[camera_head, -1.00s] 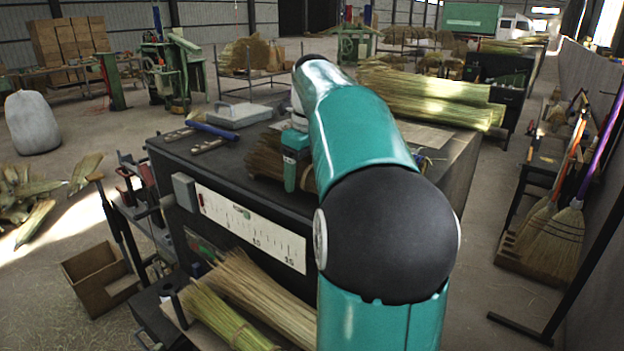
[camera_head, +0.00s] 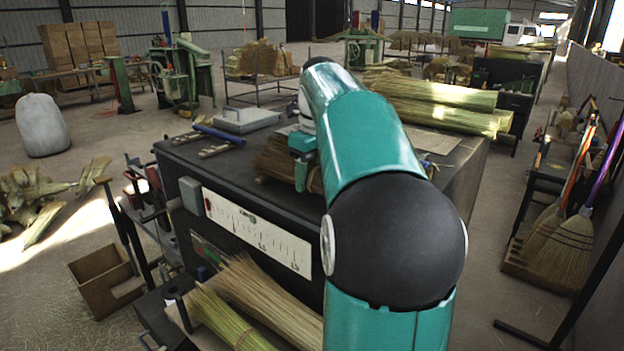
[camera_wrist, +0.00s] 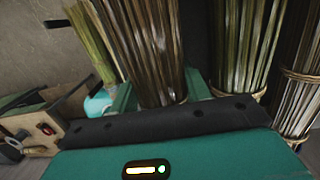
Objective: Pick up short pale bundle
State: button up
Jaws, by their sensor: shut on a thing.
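My gripper (camera_head: 305,176) is at the front of the black bench top in the head view, partly hidden by my arm. In the wrist view its two fingers (camera_wrist: 158,95) stand either side of a brownish straw bundle (camera_wrist: 146,45) and are shut on it. A brown bundle (camera_head: 273,158) shows beside the gripper in the head view. Whether it is clear of the bench I cannot tell. A pale tan bundle (camera_head: 268,293) and a yellow-green bundle (camera_head: 225,318) lie on the lower shelf.
The black bench (camera_head: 190,160) carries a grey flat box (camera_head: 246,119), a blue-handled tool (camera_head: 218,134) and large green-yellow bundles (camera_head: 440,105). A white ruler plate (camera_head: 255,230) is on its front. Brooms (camera_head: 560,245) stand at the right.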

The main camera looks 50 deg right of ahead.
jog(key=a+r, duration=1.2)
jog(key=a, duration=0.2)
jog(key=shift+s, duration=0.4)
